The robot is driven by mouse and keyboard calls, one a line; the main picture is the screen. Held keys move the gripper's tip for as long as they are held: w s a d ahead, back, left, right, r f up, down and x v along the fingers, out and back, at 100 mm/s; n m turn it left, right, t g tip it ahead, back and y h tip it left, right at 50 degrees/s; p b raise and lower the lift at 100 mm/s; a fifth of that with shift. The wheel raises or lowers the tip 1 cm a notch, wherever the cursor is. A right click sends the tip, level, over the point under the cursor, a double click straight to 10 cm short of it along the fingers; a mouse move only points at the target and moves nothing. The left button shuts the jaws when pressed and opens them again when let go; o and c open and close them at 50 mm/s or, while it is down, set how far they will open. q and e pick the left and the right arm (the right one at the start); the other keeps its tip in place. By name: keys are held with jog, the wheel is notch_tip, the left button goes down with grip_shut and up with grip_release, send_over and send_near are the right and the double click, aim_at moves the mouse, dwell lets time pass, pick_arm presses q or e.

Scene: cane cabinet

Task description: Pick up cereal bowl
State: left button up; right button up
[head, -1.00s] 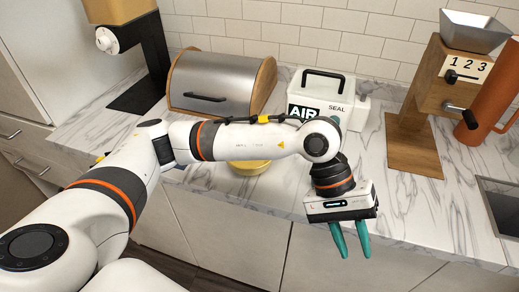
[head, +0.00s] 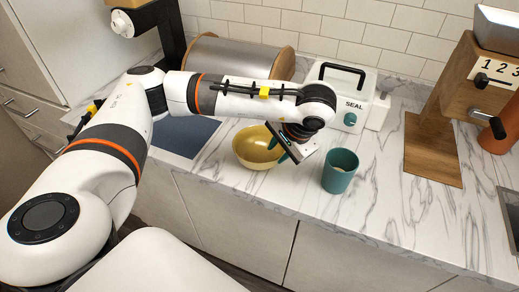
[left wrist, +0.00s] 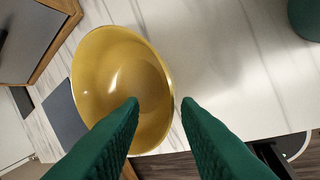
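The cereal bowl (head: 254,150) is yellow and stands upright on the marble counter near its front edge. My left gripper (head: 284,146) is over the bowl's right side and covers part of its rim. In the left wrist view the bowl (left wrist: 95,80) lies below the green fingers of my left gripper (left wrist: 161,104). The fingers are apart with nothing held; the left finger overlaps the bowl's inside and the right finger is just outside the rim. Whether the fingers reach down past the rim is hard to tell. My right gripper is not in view.
A teal cup (head: 340,174) stands right of the bowl. A blue mat (head: 188,138) lies to its left. Behind are a metal-fronted bread box (head: 238,55) and a white sealer (head: 352,98). A wooden dispenser (head: 432,150) stands farther right. The counter front between cup and dispenser is clear.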

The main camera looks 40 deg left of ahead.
aim_at(276, 157)
pick_arm(q)
jog(key=p+x, duration=0.1)
jog(key=x, duration=0.3)
jog(key=shift+s+f, duration=0.1)
jog(key=shift+f, duration=0.45)
grip_shut()
